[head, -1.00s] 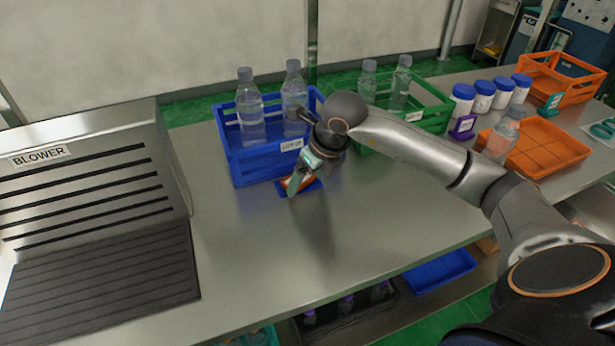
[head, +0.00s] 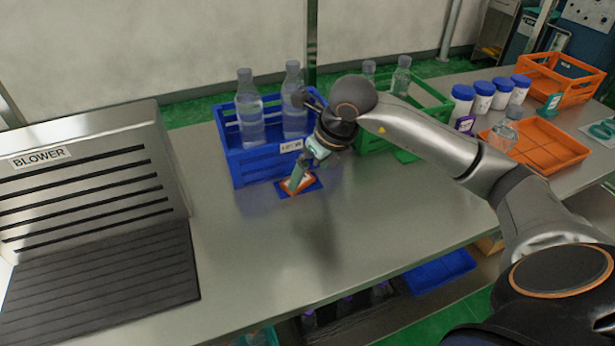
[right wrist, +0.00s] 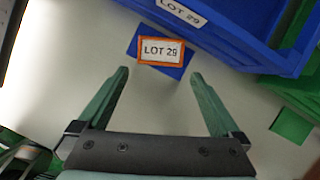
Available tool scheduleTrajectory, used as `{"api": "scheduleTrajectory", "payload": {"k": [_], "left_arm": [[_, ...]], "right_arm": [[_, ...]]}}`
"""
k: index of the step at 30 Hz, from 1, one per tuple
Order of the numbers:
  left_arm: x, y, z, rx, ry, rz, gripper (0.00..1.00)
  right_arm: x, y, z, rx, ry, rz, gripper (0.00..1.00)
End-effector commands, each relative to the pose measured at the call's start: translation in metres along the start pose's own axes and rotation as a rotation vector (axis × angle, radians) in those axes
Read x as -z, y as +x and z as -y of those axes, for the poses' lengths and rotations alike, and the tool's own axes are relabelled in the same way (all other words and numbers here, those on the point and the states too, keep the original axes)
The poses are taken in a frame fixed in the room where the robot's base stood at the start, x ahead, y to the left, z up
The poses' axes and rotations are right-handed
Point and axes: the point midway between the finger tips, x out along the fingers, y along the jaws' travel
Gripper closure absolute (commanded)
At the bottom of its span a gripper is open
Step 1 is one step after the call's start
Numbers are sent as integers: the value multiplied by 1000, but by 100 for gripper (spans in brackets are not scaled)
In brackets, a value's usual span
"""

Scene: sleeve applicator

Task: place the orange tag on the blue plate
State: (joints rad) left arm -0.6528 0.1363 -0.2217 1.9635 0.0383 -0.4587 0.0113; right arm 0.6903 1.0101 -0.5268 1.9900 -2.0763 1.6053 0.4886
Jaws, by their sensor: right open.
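The orange tag, an orange-rimmed white label reading "LOT 29" (right wrist: 161,51), lies on the blue plate (right wrist: 175,72) in the right wrist view, with blue showing around parts of it. In the head view the blue plate (head: 313,188) lies on the table in front of the blue crate, with the orange tag (head: 286,186) on it, partly hidden by my gripper. My right gripper (right wrist: 160,72) is open, with green fingers apart on either side below the tag and nothing between them. It also shows in the head view (head: 295,184). My left gripper is not in view.
The blue crate (head: 262,163) with bottles stands just behind the plate. A green crate (head: 372,140) stands to its right. White jars with blue lids (head: 482,97) and an orange tray (head: 538,150) are farther right. The blower (head: 90,160) is at left. The front tabletop is clear.

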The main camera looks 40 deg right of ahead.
Motion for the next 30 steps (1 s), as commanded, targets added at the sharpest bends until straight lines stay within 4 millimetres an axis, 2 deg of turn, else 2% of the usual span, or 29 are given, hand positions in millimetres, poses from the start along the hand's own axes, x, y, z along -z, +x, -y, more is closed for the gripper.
{"api": "scheduleTrajectory", "payload": {"k": [1,6,12,16,25,28,30], "left_arm": [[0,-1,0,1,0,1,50],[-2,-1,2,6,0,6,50],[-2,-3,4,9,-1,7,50],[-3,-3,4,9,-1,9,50],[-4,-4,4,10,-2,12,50],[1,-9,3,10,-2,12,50],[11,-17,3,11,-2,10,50]], "right_arm": [[-2,-14,1,3,-1,6,0],[-2,-50,1,2,-1,6,0],[-1,-77,0,1,0,2,0],[0,-84,0,1,0,1,0],[0,-85,0,0,0,0,0],[-3,-92,0,0,0,1,0],[-8,-103,0,-1,0,1,0]]}}
